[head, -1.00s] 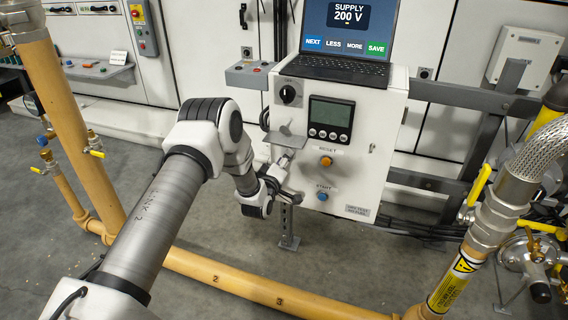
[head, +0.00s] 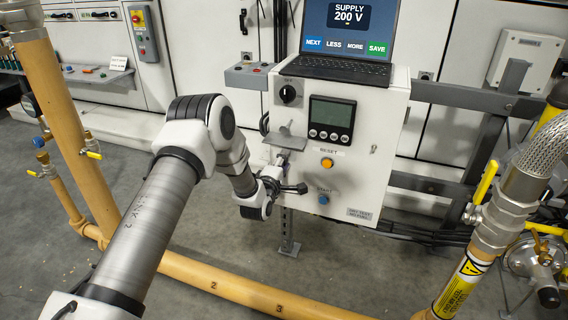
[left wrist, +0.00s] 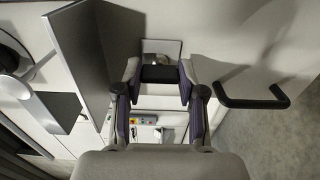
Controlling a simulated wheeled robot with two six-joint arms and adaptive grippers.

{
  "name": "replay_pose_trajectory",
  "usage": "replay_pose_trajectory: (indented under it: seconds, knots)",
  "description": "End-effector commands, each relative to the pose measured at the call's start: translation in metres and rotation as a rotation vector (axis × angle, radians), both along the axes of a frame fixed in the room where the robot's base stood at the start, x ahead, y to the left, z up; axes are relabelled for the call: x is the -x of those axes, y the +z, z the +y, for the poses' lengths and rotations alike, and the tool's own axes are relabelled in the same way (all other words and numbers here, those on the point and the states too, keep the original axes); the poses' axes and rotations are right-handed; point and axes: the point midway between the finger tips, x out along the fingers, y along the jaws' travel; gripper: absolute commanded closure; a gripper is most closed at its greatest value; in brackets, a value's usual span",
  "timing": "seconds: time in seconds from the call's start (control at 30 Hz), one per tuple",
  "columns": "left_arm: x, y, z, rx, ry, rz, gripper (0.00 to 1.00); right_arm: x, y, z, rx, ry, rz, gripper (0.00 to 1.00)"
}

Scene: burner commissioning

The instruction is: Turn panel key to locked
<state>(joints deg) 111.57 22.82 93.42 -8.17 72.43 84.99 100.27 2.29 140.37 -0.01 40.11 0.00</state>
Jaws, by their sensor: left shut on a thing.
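The white control panel (head: 345,175) stands in the middle of the head view, with a black selector knob (head: 288,94), a small display, an orange reset button and a blue start button. My left gripper (head: 281,163) is at the panel's left side, just under a grey plate (head: 285,143). In the left wrist view my gripper (left wrist: 159,76) has its two fingers on either side of a dark block (left wrist: 160,74), which I take for the panel key's head. A square metal plate lies behind it. The key's marks and angle are hidden. My right gripper is not in view.
A black handle (left wrist: 252,100) sticks out close to the fingers. A laptop (head: 345,65) rests on top of the panel. Yellow pipes (head: 235,285) run low in front, and a braided hose (head: 540,150) with valves stands at the right.

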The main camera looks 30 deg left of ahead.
Motion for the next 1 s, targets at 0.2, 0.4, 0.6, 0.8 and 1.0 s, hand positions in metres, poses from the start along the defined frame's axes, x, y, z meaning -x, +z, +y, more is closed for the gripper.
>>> replay_pose_trajectory:
  seconds: [0.2, 0.4, 0.6, 0.8, 1.0]
  knots:
    - [0.0, 0.001, 0.001, 0.003, 0.001, -0.003, 0.95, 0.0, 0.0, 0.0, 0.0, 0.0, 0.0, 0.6]
    - [0.0, 0.001, 0.0, 0.002, 0.001, -0.003, 0.36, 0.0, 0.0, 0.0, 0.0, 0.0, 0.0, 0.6]
    - [0.0, 0.0, 0.0, 0.002, 0.001, -0.001, 0.35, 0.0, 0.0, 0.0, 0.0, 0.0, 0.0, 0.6]
    - [0.006, 0.0, -0.001, 0.002, 0.001, 0.0, 0.35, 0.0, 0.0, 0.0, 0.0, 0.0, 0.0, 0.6]
    - [0.046, -0.001, -0.01, 0.005, 0.001, 0.003, 0.35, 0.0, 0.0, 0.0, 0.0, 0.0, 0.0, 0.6]
